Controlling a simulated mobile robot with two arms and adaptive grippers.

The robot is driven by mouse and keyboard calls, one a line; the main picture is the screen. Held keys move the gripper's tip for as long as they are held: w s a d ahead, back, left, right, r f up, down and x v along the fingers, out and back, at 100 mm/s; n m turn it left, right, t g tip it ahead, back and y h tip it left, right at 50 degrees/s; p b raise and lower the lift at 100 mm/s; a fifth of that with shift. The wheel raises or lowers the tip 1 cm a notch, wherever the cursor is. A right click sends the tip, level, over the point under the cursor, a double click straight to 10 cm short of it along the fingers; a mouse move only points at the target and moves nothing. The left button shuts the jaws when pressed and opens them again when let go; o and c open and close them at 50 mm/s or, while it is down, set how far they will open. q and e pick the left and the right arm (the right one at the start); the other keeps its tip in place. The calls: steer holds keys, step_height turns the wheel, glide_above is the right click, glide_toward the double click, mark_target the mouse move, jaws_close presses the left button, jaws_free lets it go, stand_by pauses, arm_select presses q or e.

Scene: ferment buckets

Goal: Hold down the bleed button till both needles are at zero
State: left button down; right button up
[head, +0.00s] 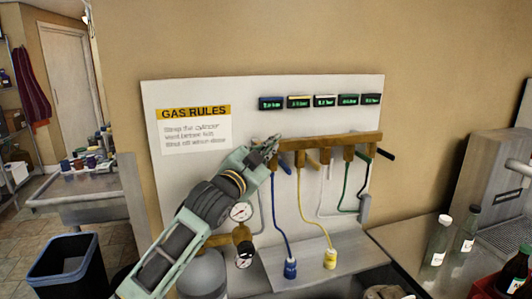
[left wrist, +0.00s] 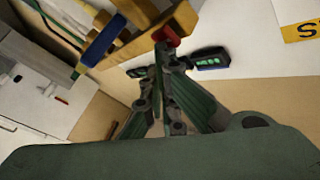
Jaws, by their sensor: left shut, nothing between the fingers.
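My left gripper (head: 271,147) is shut and empty at the left end of the brass-coloured manifold bar (head: 340,140). In the left wrist view its closed fingertips (left wrist: 164,58) are right at a red button (left wrist: 167,36) on the end of the bar. I cannot tell whether they touch or press it. The button is hidden behind the gripper in the head view. Two round white-faced gauges, an upper one (head: 241,211) and a lower one (head: 244,254), sit on the regulator below my arm. Their needles are too small to read. My right gripper is not in view.
Blue (head: 290,268) and yellow (head: 330,258) hose ends hang below the bar. Several small displays (head: 300,102) sit above it, beside a gas rules sign (head: 194,130). A grey cylinder (head: 203,273) stands below my arm. Bottles (head: 438,240) stand on the right counter.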

arm_select(q)
steer(key=shift+s+f, duration=0.1)
stand_by(0.4)
steer(key=shift+s+d, duration=0.25)
steer(key=shift+s, duration=0.55)
steer(key=s, duration=0.1)
steer(key=s+d, duration=0.1)
steer(key=s, duration=0.1)
steer(key=s+p, duration=0.1)
steer(key=shift+s+d, duration=0.3)
steer(key=shift+s, duration=0.1)
steer(key=shift+f, duration=0.1)
